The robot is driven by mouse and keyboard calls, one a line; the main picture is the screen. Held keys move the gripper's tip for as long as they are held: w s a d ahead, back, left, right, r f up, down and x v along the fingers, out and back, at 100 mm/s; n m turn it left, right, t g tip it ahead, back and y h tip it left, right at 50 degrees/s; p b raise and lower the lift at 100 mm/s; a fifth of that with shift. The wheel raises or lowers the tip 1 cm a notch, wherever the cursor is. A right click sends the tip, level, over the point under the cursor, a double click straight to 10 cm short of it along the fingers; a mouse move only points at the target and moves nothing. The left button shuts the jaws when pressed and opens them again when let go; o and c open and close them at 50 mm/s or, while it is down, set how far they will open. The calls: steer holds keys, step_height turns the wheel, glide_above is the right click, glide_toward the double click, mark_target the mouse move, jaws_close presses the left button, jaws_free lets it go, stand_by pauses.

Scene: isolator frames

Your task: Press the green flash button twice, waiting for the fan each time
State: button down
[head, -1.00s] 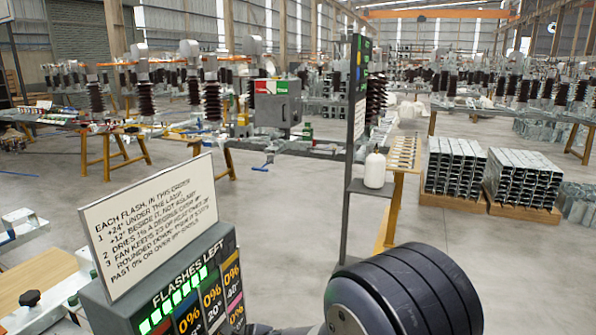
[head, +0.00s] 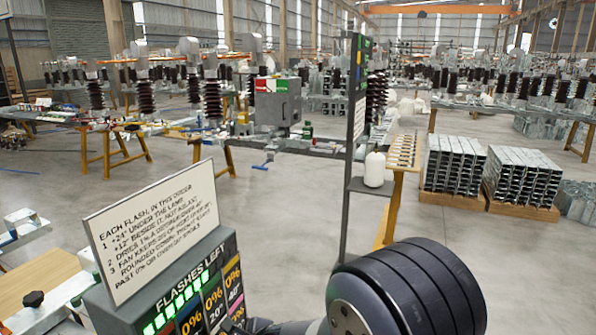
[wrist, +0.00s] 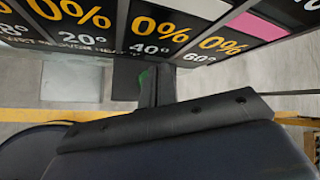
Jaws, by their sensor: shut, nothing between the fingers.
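The grey flash console (head: 222,245) stands at the lower left of the head view. Its "FLASHES LEFT" row (head: 180,300) shows several lit green bars. Percentage tiles below it read 0%, and in the wrist view the tiles (wrist: 160,25) read 0% with 20°, 40° and 60°. A small green patch (wrist: 146,76), maybe the flash button, shows beside my gripper (wrist: 154,88), mostly hidden. My gripper is shut and empty, pointing at the area below the tiles. Contact with the green patch cannot be told. I cannot identify the fan.
A white instruction sign (head: 150,225) stands on top of the console. A dark post with a shelf (head: 370,186) holding a white bottle (head: 375,168) stands behind. A bench (head: 35,275) is at the left. Open floor (head: 290,205) lies beyond the console.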

step_height(320, 180, up, 6)
steer(key=p, duration=0.4)
steer(key=shift+f+p, duration=0.15)
steer(key=shift+p, duration=0.15)
steer(key=shift+f, duration=0.15)
